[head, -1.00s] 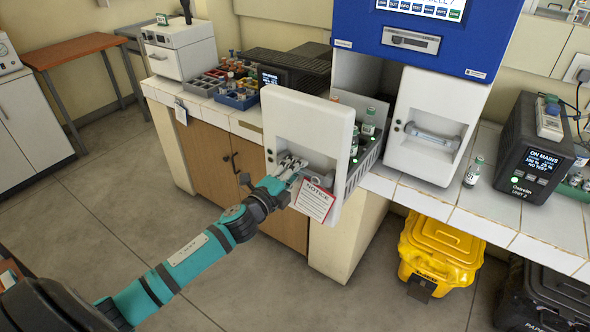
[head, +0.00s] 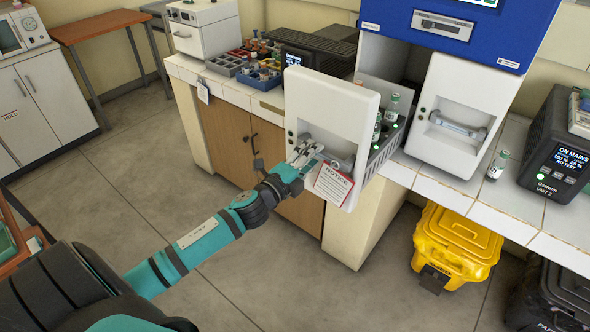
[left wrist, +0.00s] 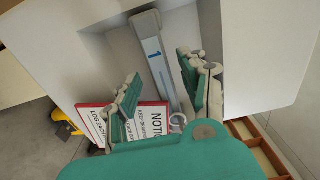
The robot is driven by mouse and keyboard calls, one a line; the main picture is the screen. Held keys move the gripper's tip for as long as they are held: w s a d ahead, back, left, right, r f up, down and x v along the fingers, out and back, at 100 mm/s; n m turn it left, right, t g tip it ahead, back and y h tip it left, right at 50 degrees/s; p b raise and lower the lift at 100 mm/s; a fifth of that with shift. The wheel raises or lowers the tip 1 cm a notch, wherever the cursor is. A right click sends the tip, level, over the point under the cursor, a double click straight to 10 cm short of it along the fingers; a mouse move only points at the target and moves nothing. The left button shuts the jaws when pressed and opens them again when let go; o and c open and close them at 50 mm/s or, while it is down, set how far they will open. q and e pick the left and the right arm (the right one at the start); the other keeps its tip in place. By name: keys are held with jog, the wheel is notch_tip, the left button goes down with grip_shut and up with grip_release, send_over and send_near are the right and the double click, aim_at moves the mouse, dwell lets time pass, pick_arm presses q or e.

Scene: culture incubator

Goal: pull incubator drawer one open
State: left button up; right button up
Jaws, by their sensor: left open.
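Drawer one of the incubator, with its white front (head: 350,100), stands pulled out from the blue and white incubator (head: 470,32). Small bottles (head: 391,108) with green labels stand in the drawer behind the front. In the left wrist view, the grey bar handle (left wrist: 152,48) carries a blue "1". My left gripper (head: 306,153) is at the handle recess. In the left wrist view, its open fingers (left wrist: 158,72) lie on both sides of the handle. A red-edged notice tag (head: 333,184) hangs by the handle. My right gripper is not in view.
A second, closed drawer front (head: 455,112) is to the right. A loose bottle (head: 497,165) and a dark power unit (head: 553,150) stand on the tiled counter (head: 465,195). A yellow bin (head: 458,245) is below. The floor (head: 200,165) left of the counter is clear.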

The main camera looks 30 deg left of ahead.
pick_arm(q)
jog(key=s, duration=0.9)
jog(key=shift+s+a, duration=0.4)
jog(key=s+a+f+n+g+y, duration=0.1)
jog(key=s+f+n+g, duration=0.2)
jog(key=f, duration=0.9)
jog(key=s+a+f+n+g+y, duration=0.1)
jog(key=s+f+n+g, duration=0.2)
jog(key=f, duration=0.9)
jog(key=s+a+f+n+g+y, duration=0.1)
jog(key=s+f+n+g, duration=0.2)
jog(key=f, duration=0.9)
jog(key=s+d+f+n+g, duration=0.2)
jog(key=s+d+f, duration=0.2)
jog(key=s+f, duration=0.3)
jog(key=s+d+f+n+g+h, duration=0.1)
jog(key=s+d+f+n+g, duration=0.2)
jog(key=s+f, duration=0.4)
jog(key=s+d+f+n+g, duration=0.2)
jog(key=s+d+f, duration=0.3)
jog(key=s, duration=1.3)
notch_tip(320, 180, down, 2)
jog(key=shift+d+f+g+h, duration=0.1)
jog(key=shift+d+g+h, duration=0.15)
jog(key=shift+g+h, duration=0.2)
jog(key=shift+s, duration=0.1)
